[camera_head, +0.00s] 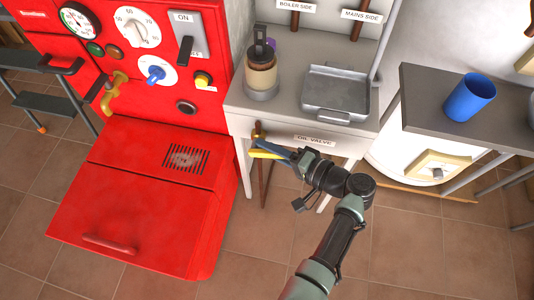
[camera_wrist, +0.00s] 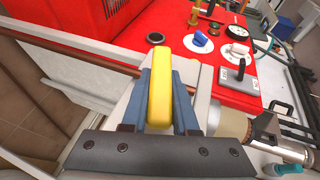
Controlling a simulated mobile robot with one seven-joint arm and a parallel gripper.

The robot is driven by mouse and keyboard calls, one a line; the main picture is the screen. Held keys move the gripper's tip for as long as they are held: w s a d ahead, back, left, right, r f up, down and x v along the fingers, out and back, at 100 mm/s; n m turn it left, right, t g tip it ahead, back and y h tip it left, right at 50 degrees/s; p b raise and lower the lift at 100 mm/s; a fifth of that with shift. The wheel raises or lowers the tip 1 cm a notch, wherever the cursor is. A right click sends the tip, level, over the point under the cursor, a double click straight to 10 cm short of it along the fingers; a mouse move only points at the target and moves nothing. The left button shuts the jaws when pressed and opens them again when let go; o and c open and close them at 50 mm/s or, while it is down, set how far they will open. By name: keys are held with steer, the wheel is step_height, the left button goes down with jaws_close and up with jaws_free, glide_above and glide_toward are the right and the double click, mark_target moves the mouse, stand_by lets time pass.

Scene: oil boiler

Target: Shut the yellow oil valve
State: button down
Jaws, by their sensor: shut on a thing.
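The yellow oil valve handle (camera_head: 264,154) is below the grey counter, just right of the red boiler, at the vertical copper pipe (camera_head: 262,185). In the head view it lies roughly crosswise to that pipe. My gripper (camera_head: 282,151) reaches it from the right. In the wrist view, the blue fingers of my gripper (camera_wrist: 165,80) are on both sides of the yellow handle (camera_wrist: 160,82) and shut on it. The valve body is mostly hidden. The OIL VALVE label (camera_head: 315,141) is on the counter's front edge above.
The red boiler (camera_head: 150,190) stands close on the left, its lower part jutting forward. The counter holds a grey tray (camera_head: 336,94) and a filter-like canister (camera_head: 261,75). A blue cup (camera_head: 469,97) stands on a side table at right. The tiled floor in front is clear.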

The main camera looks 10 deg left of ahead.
steer(key=f+m+y+b, duration=0.1)
steer(key=y+b, duration=0.1)
steer(key=b, duration=0.2)
steer(key=shift+f+t+y, duration=0.15)
steer(key=shift+t+y, duration=0.25)
steer(key=c, duration=0.7)
jaws_free()
steer(key=shift+d, duration=0.15)
steer(key=v, duration=1.2)
steer(key=shift+s+d, duration=0.25)
steer(key=shift+s, duration=0.05)
